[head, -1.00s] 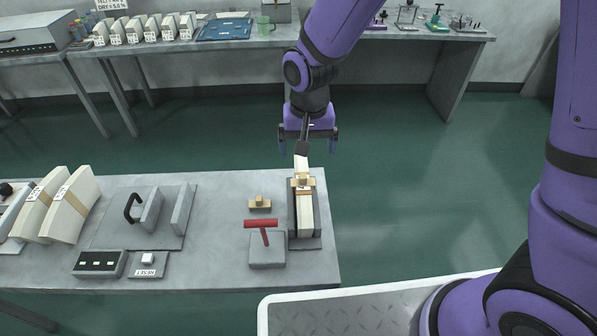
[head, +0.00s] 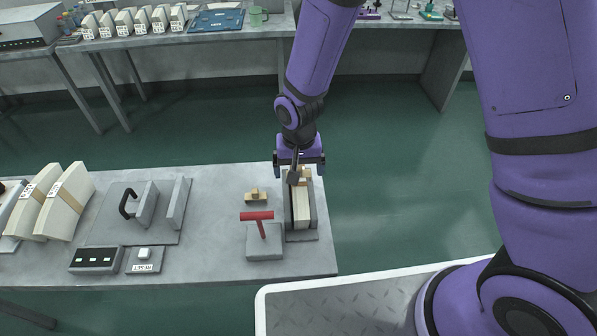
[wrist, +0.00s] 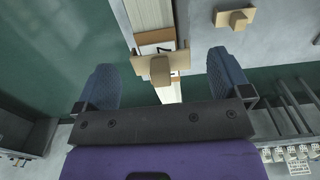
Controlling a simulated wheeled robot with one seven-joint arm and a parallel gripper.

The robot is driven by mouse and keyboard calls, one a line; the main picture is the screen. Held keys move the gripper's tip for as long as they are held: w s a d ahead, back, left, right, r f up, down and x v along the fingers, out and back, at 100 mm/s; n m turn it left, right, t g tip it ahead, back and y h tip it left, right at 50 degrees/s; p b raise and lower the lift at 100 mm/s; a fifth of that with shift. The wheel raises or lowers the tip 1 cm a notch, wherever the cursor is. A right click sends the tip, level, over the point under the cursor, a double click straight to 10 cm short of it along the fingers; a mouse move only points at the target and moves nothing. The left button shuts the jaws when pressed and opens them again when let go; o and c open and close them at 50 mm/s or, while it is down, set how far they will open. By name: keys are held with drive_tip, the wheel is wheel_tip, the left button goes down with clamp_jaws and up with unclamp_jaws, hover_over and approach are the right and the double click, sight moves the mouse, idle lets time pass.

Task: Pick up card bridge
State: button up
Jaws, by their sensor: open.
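A tan card bridge with a raised knob (wrist: 160,68) spans the pale card stack (head: 301,208) in the grey holder (head: 314,205). It also shows in the head view (head: 305,173), partly behind my wrist. My gripper (head: 298,172) is over the far end of the stack, jaws open. In the wrist view my gripper (wrist: 161,68) has one blue finger on each side of the bridge's knob, with gaps on both sides and nothing held. A second, similar tan piece (head: 256,197) lies flat on the table to the left; it shows in the wrist view (wrist: 235,18).
A red T-handle on a grey block (head: 264,240) stands close left of the holder. A grey plate with a black handle (head: 130,228), a switch box (head: 97,259) and large pale blocks (head: 66,202) are farther left. Open floor lies right of the grey table (head: 205,268).

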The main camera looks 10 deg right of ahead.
drive_tip(key=shift+f, duration=0.55)
drive_tip(key=c, duration=1.1)
drive_tip(key=shift+o, duration=0.2)
drive_tip(key=shift+r, duration=0.1)
